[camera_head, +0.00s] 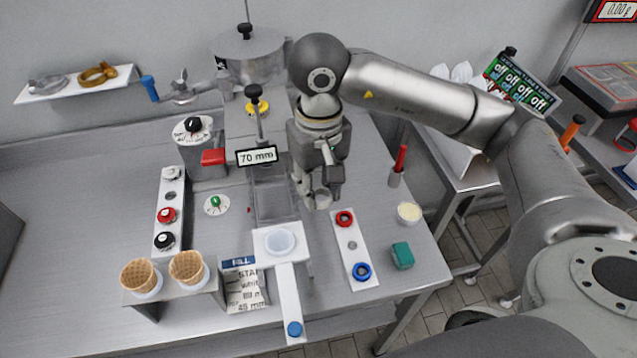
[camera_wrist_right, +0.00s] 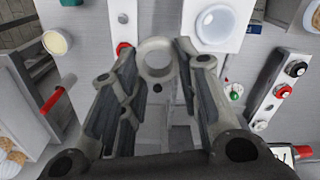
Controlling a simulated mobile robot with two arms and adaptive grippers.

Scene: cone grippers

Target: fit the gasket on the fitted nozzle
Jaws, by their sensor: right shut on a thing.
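My right gripper (camera_head: 322,196) is shut on a pale grey ring, the gasket (camera_wrist_right: 157,60), which sits between the fingertips in the right wrist view. The gripper points down, just right of the clear chamber (camera_head: 272,195) of the filling machine. The gasket is held above the table with its hole open to the wrist camera. On the white strip, a red ring (camera_head: 344,218) and a blue ring (camera_head: 362,271) lie at the ends, with a small grey spot between them. I cannot make out the fitted nozzle; it may be hidden by the machine. My left gripper is out of view.
A white stand with a round pale disc (camera_head: 281,242) is in front of the chamber. A rack with white, red and black knob-like pieces (camera_head: 166,215) is left. Cones (camera_head: 187,267) stand front left. A red-handled tool (camera_head: 400,160), cream tub (camera_head: 409,212) and green block (camera_head: 402,255) are right.

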